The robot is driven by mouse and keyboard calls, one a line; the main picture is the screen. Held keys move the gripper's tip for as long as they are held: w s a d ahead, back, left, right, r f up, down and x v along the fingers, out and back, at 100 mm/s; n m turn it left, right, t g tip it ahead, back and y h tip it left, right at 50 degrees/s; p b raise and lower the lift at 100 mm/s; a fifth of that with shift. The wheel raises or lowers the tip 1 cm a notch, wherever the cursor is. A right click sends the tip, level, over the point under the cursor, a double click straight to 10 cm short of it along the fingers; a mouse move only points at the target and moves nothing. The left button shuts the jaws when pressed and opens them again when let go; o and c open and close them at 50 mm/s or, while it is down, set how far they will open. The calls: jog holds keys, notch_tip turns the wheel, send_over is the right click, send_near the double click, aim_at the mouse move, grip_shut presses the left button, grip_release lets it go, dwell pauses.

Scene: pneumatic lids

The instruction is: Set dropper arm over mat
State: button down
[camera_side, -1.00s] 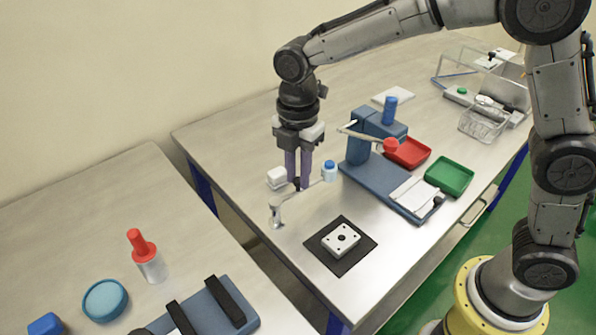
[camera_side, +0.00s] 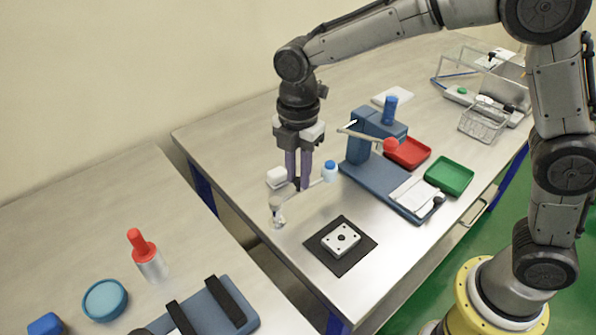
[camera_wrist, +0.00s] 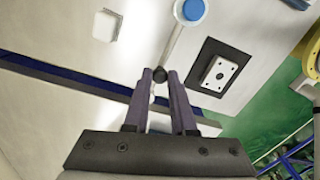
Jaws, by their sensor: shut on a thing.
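The dropper arm (camera_side: 314,183) is a thin pale bar running from a small post (camera_side: 277,216) to a blue-capped dropper bottle (camera_side: 330,174). In the wrist view the bar (camera_wrist: 174,45) runs up to the blue cap (camera_wrist: 193,10). My gripper (camera_side: 298,186) points down and is shut on the arm's black knob (camera_wrist: 159,75). The dark mat (camera_side: 325,258) lies to the lower right, with a white plate (camera_side: 341,240) with a dark centre hole on it. The bottle stands beyond the mat's far edge, not over it.
A white block (camera_side: 277,177) sits close behind the post. A gap separates this table from the left one.

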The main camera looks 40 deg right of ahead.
jog(key=shift+s+a+m, duration=0.5)
jog(key=shift+s+m, duration=0.25)
jog(key=shift+m, duration=1.2)
jog(key=shift+s+a+m, duration=0.45)
jog(key=shift+s+m, duration=0.25)
jog(key=shift+m, duration=1.3)
jog(key=shift+s+a+m, duration=0.5)
jog(key=shift+s+m, duration=0.25)
jog(key=shift+m, duration=1.2)
jog(key=c, duration=0.7)
grip_release()
jog(key=shift+c, duration=0.2)
jog(key=shift+r, duration=0.1)
